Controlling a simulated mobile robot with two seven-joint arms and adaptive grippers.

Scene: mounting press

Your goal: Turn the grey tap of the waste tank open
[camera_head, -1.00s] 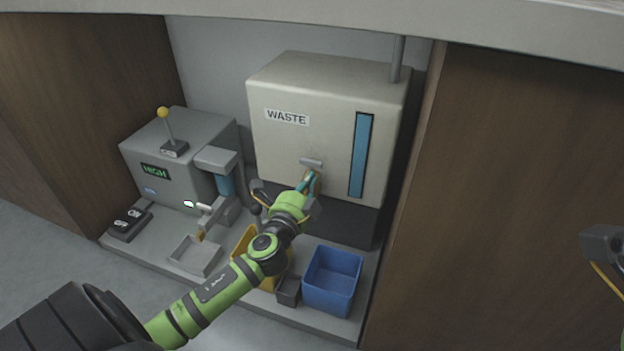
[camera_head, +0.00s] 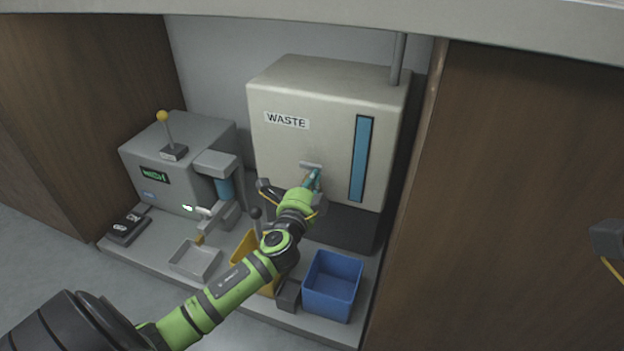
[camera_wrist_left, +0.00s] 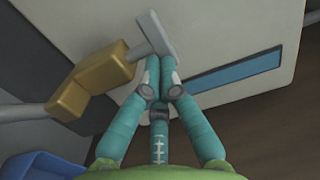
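The cream waste tank (camera_head: 285,155), labelled WASTE, stands at the back with a blue level strip on its front. Its tap has a grey T-shaped handle (camera_head: 311,164), seen low on the tank front. In the left wrist view the handle (camera_wrist_left: 155,34) joins a brass tap body (camera_wrist_left: 95,80) with a grey pipe to its left. My left gripper (camera_head: 314,177) is at the tap, just below the handle. In the left wrist view its teal fingertips (camera_wrist_left: 160,62) are close together at the handle's lower end; I see nothing clearly between them.
A grey machine (camera_head: 180,165) with a yellow-knobbed lever stands left of the tank. A yellow bin (camera_head: 244,247), partly behind my arm, and a blue bin (camera_head: 332,285) stand below the tank. A grey tray (camera_head: 195,260) lies in front. Wooden panels flank the bay.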

